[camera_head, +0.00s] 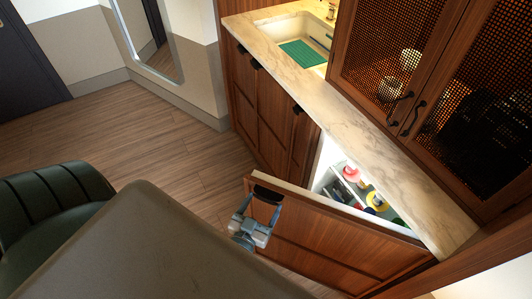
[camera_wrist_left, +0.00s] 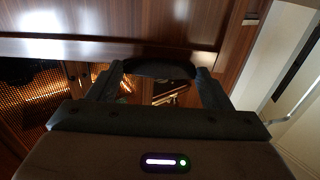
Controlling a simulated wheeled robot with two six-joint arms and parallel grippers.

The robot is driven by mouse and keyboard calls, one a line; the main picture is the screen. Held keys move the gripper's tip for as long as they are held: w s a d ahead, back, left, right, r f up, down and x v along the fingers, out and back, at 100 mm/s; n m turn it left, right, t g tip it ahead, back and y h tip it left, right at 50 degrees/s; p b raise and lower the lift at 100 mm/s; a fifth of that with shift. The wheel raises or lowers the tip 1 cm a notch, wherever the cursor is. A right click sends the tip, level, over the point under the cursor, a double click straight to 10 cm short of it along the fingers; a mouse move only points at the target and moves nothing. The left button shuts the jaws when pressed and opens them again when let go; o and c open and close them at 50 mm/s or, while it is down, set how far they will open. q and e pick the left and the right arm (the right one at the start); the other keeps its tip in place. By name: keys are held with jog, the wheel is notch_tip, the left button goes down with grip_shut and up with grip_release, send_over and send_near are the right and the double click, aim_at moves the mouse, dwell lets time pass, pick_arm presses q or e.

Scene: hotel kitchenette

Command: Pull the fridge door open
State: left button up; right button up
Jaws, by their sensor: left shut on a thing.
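The fridge door (camera_head: 335,240) is a brown wood panel under the counter. It stands ajar, swung out from the cabinet front, and a lit interior (camera_head: 350,185) with shelves and colourful items shows behind it. Its black handle (camera_head: 268,193) is near the door's upper left corner. My left gripper (camera_head: 262,207) is at this handle and shut on it. In the left wrist view, the dark handle (camera_wrist_left: 158,70) lies between the two fingers. My right gripper is in neither view.
A marble counter (camera_head: 370,145) with a sink (camera_head: 300,38) runs above the fridge. Mesh-front cabinets (camera_head: 400,75) stand at the right. A dark green chair (camera_head: 50,200) is at the left. Wood floor (camera_head: 165,140) lies clear between the chair and the cabinets.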

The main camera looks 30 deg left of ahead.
pick_arm(q)
jog(key=shift+s+d+f+y+p, duration=0.1)
jog(key=shift+s+d+y+p, duration=0.15)
jog(key=shift+s, duration=0.4)
jog(key=shift+s+d+y+p, duration=0.15)
jog(key=shift+s+p, duration=0.05)
jog(key=shift+s, duration=0.45)
jog(key=o, duration=1.2)
jog(key=shift+c, duration=0.2)
jog(key=s+d+b, duration=0.2)
jog(key=s+b, duration=0.1)
jog(key=s, duration=0.7)
jog(key=shift+s+b, duration=0.25)
jog(key=shift+b, duration=0.1)
